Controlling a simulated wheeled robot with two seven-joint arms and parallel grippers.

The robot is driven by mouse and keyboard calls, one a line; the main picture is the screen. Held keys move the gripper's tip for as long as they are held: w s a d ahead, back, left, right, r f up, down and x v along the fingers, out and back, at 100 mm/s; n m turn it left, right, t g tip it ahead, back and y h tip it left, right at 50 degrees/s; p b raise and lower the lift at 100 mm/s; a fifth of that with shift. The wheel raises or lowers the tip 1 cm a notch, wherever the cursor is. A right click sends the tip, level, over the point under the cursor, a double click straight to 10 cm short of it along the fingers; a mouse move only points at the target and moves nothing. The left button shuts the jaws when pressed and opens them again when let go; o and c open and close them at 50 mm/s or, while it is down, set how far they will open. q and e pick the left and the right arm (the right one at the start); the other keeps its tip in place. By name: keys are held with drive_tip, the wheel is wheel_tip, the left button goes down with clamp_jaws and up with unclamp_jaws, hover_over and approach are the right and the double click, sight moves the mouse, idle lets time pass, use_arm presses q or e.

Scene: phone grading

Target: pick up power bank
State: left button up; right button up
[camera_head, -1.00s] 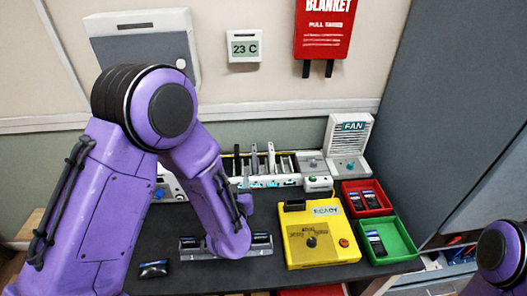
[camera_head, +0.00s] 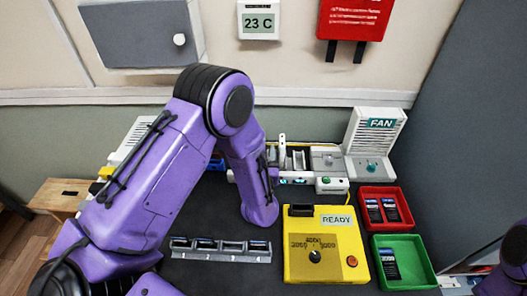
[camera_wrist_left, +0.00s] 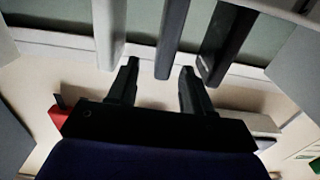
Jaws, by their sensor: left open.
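In the left wrist view my left gripper (camera_wrist_left: 158,88) is open and empty, its dark fingers apart. Several long upright slabs show beyond the fingertips: a light grey one (camera_wrist_left: 108,30), a mid-grey one (camera_wrist_left: 172,38) roughly in line with the gap, and a dark one (camera_wrist_left: 226,45) to the right. No label shows, so I cannot tell which is a power bank. In the head view upright slabs (camera_head: 283,150) stand in a rack at the back of the table, partly behind my left arm. My left gripper is hidden there. My right gripper is not seen.
A grey slotted holder (camera_head: 222,256) lies at the front. Right of it stand a yellow tester (camera_head: 297,270) marked READY, a red tray (camera_head: 370,192) with two dark items, and a green tray (camera_head: 413,283) with one. A fan unit (camera_head: 377,133) stands at the back right.

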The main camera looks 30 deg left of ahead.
use_arm(q)
drive_tip(key=x, duration=0.1)
drive_tip(key=p+x, duration=0.1)
drive_tip(key=x, duration=0.1)
drive_tip(key=shift+w+a+r, duration=0.3)
drive_tip(key=shift+a, duration=0.05)
drive_tip(key=shift+w+a+f, duration=0.1)
drive_tip(key=shift+w+a, duration=0.1)
drive_tip(key=shift+w, duration=0.15)
drive_tip(key=shift+w+f, duration=0.15)
drive_tip(key=shift+w, duration=0.05)
clamp_jaws()
drive_tip(key=shift+r, duration=0.2)
